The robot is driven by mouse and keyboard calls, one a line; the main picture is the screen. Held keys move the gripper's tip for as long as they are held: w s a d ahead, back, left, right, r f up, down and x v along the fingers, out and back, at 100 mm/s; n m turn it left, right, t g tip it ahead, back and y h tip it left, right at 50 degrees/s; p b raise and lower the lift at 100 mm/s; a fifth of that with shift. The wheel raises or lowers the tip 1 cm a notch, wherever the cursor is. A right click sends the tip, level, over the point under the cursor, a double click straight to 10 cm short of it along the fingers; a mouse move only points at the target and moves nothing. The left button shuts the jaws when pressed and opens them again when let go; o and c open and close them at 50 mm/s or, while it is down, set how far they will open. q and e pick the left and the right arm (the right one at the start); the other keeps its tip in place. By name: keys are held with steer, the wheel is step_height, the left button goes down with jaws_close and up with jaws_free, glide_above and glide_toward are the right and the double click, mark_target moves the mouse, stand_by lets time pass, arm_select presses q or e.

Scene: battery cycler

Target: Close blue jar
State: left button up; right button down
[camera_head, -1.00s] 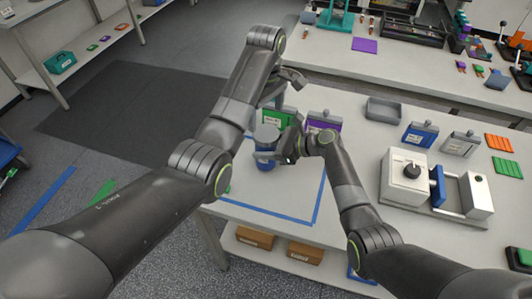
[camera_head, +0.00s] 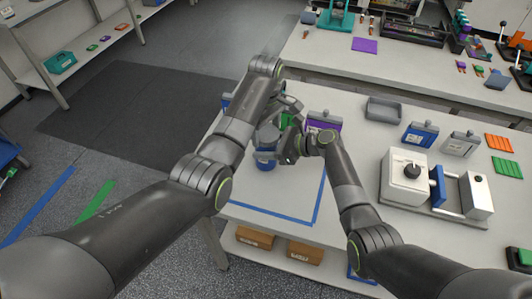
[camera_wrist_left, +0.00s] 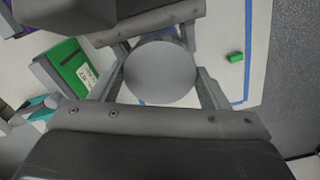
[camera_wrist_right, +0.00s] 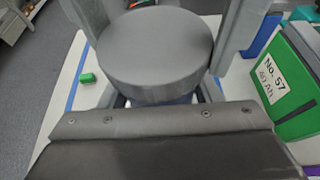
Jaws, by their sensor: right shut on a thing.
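The blue jar (camera_head: 264,160) stands upright on the near table, with its grey round lid (camera_head: 267,136) on top. The lid also shows in the left wrist view (camera_wrist_left: 160,72) and the right wrist view (camera_wrist_right: 157,50). My right gripper (camera_head: 284,150) is shut on the jar from the right, below the lid. My left gripper (camera_head: 281,110) is above the jar, with its fingers open on either side of the lid in the left wrist view. Whether they touch the lid, and whether the lid is fully seated, I cannot tell.
A green labelled box (camera_wrist_right: 295,85) stands close behind the jar, and a purple one (camera_head: 324,122) is to its right. A small green block (camera_wrist_right: 88,78) lies inside the blue tape outline (camera_head: 270,213). A white machine (camera_head: 406,180) stands at the right.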

arm_select(q)
steer(key=c, duration=0.5)
steer(key=shift+m, duration=1.7)
steer(key=o, duration=1.1)
steer(key=shift+r, duration=0.15)
steer(key=shift+r, duration=2.15)
steer(key=shift+c, duration=0.3)
